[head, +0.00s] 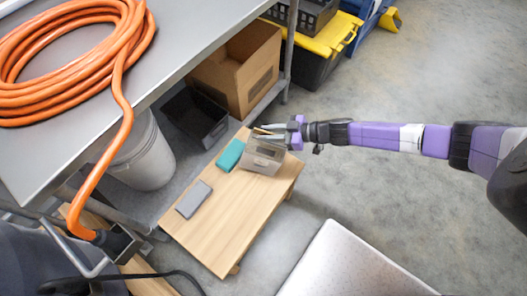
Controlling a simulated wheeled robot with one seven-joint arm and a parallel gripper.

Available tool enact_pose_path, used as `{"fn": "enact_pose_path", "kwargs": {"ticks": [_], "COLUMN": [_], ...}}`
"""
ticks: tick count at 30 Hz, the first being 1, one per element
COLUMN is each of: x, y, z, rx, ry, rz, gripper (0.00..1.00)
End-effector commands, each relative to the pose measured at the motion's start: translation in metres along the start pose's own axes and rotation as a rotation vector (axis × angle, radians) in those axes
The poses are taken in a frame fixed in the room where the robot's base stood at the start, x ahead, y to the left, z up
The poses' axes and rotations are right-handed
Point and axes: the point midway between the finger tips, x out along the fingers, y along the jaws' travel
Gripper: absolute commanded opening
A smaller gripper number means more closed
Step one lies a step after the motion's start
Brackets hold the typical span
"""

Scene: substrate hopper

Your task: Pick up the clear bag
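No clear bag can be made out for certain in the head view. My gripper (292,133) is at the far right end of a low wooden table (222,226), reaching in from the right. It is over or beside a grey box-like thing (264,155) with a darker panel. Thin light and dark pieces show at the fingertips, and I cannot tell whether they are fingers or something held. A teal block (230,155) lies just left of the grey thing. A flat grey slab (194,199) lies nearer on the table.
A metal workbench (185,45) with a coiled orange hose (122,75) stands at left. Under it are a white bucket (143,160), a dark bin (196,117) and a cardboard box (238,72). A yellow-lidded crate (325,42) stands behind. Concrete floor (440,75) is open at right.

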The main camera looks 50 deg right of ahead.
Motion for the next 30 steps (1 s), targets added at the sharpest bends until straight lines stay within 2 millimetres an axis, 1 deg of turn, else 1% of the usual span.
{"fn": "enact_pose_path", "kwargs": {"ticks": [1,3,30], "x": [-0.0001,-0.0001,-0.0006], "y": [0.0,0.0,0.0005], "z": [0.0,0.0,-0.0004], "rx": [0.0,0.0,-0.001], "ry": [0.0,0.0,0.0], "rz": [0.0,0.0,0.001], "gripper": [0.12,0.0,0.0]}}
